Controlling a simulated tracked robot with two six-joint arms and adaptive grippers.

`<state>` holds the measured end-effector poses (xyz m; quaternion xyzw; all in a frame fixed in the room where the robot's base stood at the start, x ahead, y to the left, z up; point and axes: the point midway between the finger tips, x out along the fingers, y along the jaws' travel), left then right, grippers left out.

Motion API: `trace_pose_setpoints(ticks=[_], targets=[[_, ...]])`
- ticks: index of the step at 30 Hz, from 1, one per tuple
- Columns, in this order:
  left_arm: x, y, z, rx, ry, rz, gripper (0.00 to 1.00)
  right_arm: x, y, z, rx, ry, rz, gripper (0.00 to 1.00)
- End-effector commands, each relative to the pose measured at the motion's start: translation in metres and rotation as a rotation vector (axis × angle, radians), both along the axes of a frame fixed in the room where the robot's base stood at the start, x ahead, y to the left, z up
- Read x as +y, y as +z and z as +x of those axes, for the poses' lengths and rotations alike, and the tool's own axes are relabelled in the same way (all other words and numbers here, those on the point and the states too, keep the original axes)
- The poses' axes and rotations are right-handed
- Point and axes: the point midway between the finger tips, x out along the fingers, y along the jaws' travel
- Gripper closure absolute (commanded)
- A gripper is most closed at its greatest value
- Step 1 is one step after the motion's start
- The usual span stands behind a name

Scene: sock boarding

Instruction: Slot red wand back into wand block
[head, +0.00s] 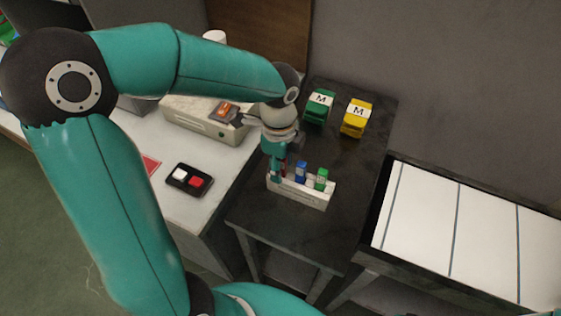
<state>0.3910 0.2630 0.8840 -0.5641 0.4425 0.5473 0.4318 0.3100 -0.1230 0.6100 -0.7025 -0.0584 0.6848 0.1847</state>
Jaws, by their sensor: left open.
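The white wand block (300,193) stands on the dark table. A blue wand (300,172) and a green wand (321,179) stand upright in it. The red wand (284,167) shows as a thin strip at the block's left end, mostly hidden by my left gripper. My left gripper (277,175) points down over that end with its jaws open, its fingers right beside the red wand. I cannot tell how deep the red wand sits in its slot. My right gripper is out of view.
A green M-marked item (319,106) and a yellow one (357,118) lie at the back of the dark table. A black tray with white and red pieces (189,180) and a pale machine (190,121) are left. A white striped panel (470,236) is right.

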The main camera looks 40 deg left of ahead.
Motion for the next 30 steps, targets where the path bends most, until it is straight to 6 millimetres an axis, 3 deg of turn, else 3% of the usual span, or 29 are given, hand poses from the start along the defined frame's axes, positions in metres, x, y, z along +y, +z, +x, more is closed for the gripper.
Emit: trace_pose_setpoints(ticks=[8,21,30], targets=[[0.0,0.021,0.001,-0.005,0.0,0.0,0.55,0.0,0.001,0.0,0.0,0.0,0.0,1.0],[0.003,0.102,0.0,-0.004,-0.001,0.0,0.55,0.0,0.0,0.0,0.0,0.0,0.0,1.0],[0.003,0.119,-0.001,0.001,0.0,0.0,0.55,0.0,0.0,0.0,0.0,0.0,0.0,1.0]])
